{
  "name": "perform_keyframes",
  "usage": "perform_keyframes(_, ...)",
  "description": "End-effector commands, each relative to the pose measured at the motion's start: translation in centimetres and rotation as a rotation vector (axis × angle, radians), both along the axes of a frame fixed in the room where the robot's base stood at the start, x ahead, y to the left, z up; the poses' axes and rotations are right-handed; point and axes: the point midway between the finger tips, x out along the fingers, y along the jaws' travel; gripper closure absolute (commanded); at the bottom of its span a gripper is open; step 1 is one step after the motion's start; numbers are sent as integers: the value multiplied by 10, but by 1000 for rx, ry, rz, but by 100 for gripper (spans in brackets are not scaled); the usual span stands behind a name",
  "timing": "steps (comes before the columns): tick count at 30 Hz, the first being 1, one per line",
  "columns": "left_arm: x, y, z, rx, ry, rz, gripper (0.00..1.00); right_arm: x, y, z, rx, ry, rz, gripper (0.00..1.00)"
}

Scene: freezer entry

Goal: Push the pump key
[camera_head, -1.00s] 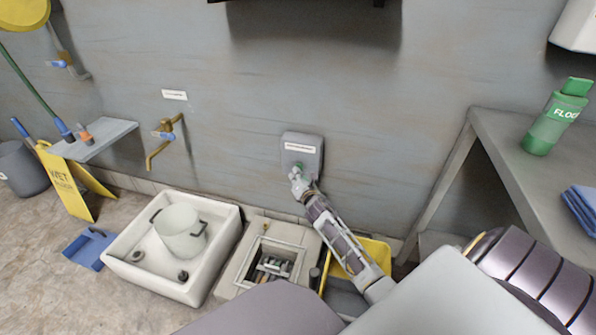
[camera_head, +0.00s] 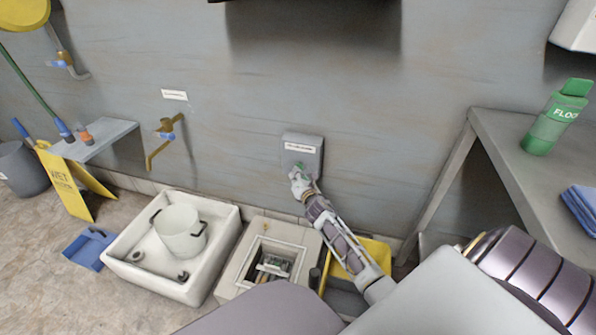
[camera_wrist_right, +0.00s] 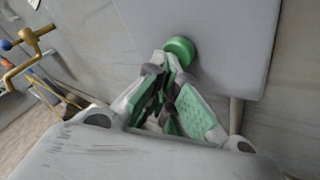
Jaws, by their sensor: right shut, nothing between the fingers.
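The pump key is a round green button (camera_wrist_right: 180,48) on a grey wall box (camera_head: 303,145) with a white label. In the head view, a small bit of the green key (camera_head: 299,168) shows above my gripper. My right gripper (camera_head: 300,181) is shut and empty, with its tips at the lower part of the box. In the right wrist view, the closed fingertips (camera_wrist_right: 168,62) are right at the key's lower left edge; I cannot tell whether they touch it. My left gripper is not in view.
Below the box is a floor pit (camera_head: 272,262) with a pale frame. A white basin (camera_head: 125,252) holding a pot (camera_head: 181,232) stands left of it. A yellow bucket (camera_head: 376,252) is behind my right arm. A grey table (camera_head: 510,150) stands at right. The wall around the box is clear.

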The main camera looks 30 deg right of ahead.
Motion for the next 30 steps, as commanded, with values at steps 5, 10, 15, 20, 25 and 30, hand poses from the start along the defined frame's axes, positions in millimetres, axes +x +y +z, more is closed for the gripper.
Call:
perform_keyframes(5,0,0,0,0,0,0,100,3,-8,3,-4,-2,-7,100)
perform_keyframes(10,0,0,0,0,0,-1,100,6,-12,3,-4,-3,-9,100)
perform_keyframes(15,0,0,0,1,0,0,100,7,-14,3,-4,-3,-9,100)
perform_keyframes(20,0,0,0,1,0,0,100,7,-14,4,-4,-4,-10,100)
perform_keyframes(25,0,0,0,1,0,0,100,7,-14,4,-4,-4,-10,100)
perform_keyframes(30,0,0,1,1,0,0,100,5,-11,4,-5,-4,-10,100)
